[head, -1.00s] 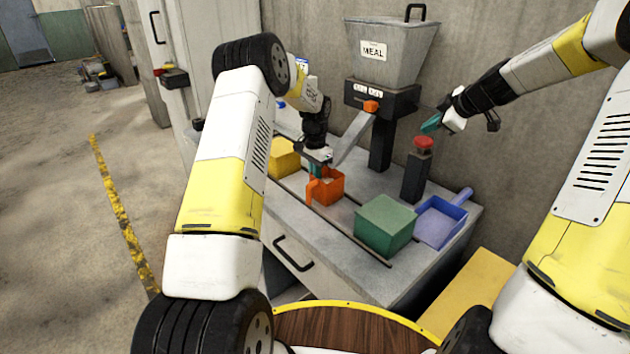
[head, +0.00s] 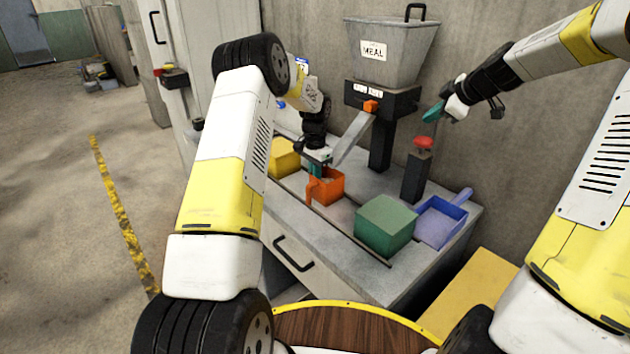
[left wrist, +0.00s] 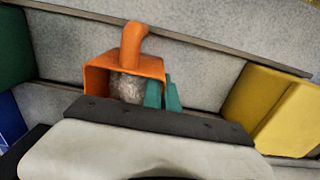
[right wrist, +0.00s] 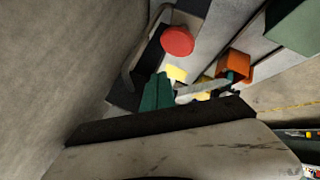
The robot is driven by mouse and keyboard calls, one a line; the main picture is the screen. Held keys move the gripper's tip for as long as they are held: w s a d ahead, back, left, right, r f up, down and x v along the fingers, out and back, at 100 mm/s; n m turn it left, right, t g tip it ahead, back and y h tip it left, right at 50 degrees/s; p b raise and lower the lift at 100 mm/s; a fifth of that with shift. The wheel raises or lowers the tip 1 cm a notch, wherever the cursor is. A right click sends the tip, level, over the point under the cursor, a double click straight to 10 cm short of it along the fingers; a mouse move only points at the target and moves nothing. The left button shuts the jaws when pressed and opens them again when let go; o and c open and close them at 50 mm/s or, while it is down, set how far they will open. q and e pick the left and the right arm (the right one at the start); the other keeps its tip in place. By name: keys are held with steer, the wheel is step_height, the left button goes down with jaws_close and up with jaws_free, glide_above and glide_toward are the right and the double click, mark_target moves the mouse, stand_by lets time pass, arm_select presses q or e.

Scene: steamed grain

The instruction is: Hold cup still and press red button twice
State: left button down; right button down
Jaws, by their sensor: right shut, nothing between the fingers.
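The orange cup (head: 330,188) stands on the grey counter below the meal dispenser's chute. In the left wrist view the cup (left wrist: 132,68) shows its handle and grey grainy stuff inside. My left gripper (head: 317,168) is at the cup's rim, with its teal fingers (left wrist: 162,94) close together at one side wall, seemingly pinching it. The red button (head: 423,142) tops a dark post at the right; it also shows in the right wrist view (right wrist: 177,41). My right gripper (head: 433,112) is shut and empty, a little above the button and apart from it.
The meal hopper (head: 391,48) stands behind, with a slanted metal chute (head: 355,137) close to my left gripper. A green box (head: 384,224), a blue scoop (head: 438,224) and a yellow box (head: 284,158) are on the counter. A wall is close behind my right gripper.

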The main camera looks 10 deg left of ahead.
mark_target(428, 143)
steer(key=shift+r, duration=0.5)
step_height(428, 143, down, 8)
steer(key=shift+f, duration=0.1)
arm_select(q)
steer(key=shift+r, duration=0.1)
arm_select(e)
steer(key=shift+s+f, duration=0.1)
steer(key=shift+f, duration=0.2)
steer(key=shift+s+d+f, duration=0.15)
steer(key=shift+s+f, duration=0.05)
steer(key=shift+f, duration=0.25)
stand_by(1.3)
arm_select(q)
steer(key=shift+s, duration=0.1)
arm_select(e)
steer(key=shift+s+f, duration=0.1)
steer(key=shift+f, duration=0.3)
steer(key=shift+s+f, duration=0.1)
steer(key=shift+w+r, duration=0.2)
steer(key=shift+r, duration=0.55)
steer(key=shift+w+r, duration=0.1)
steer(key=shift+r, duration=2.45)
